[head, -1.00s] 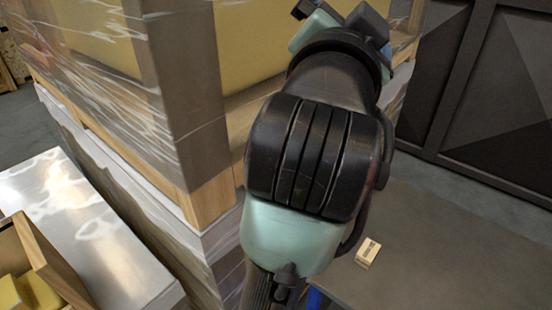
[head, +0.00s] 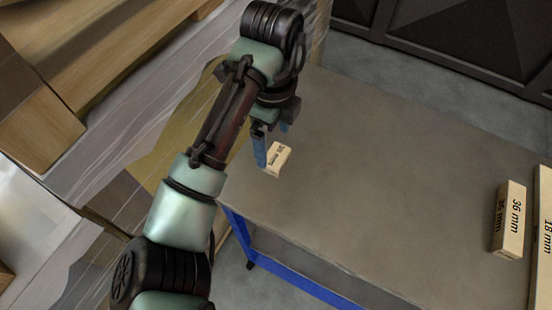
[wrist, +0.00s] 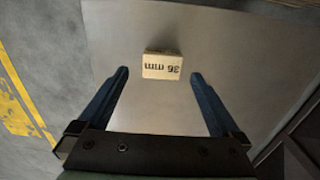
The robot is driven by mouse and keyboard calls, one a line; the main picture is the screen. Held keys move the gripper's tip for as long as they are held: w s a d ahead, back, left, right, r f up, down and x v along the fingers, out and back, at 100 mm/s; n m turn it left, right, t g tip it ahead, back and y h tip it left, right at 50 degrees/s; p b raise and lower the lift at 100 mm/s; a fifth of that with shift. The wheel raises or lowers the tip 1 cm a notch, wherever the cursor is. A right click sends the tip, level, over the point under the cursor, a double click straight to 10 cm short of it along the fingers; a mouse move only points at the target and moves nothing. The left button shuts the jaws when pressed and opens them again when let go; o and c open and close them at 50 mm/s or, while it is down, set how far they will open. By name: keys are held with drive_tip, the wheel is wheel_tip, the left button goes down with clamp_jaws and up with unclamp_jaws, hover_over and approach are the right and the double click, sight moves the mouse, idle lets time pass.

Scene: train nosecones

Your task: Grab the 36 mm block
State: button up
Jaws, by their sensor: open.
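A small pale wooden block (head: 280,161) lies on the grey tabletop near its left end in the head view. In the wrist view the block (wrist: 162,66) reads "36 mm" upside down. My gripper (head: 272,149) points down at this block; one blue finger partly overlaps its left side in the head view. In the wrist view my gripper (wrist: 160,75) is open and empty, with the block between the fingertips and a gap on each side. I cannot tell how far the tips are above the table. A larger block (head: 510,220) marked "36 mm" stands at the right.
Another block (head: 544,222), its label seeming to read 16 mm, is cut off by the right edge. The table (head: 400,170) has a blue frame and is clear between the small block and the larger ones. A film-wrapped pallet load (head: 90,190) stands close on the left.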

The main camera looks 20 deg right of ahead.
sight(276, 156)
drive_tip(key=shift+s+d+f, duration=0.1)
drive_tip(key=shift+d+f, duration=0.05)
drive_tip(key=shift+f, duration=1.4)
drive_tip(key=shift+d+f, duration=0.1)
drive_tip(key=shift+f, duration=1.45)
drive_tip(key=shift+c, duration=0.3)
drive_tip(key=c, duration=1.2)
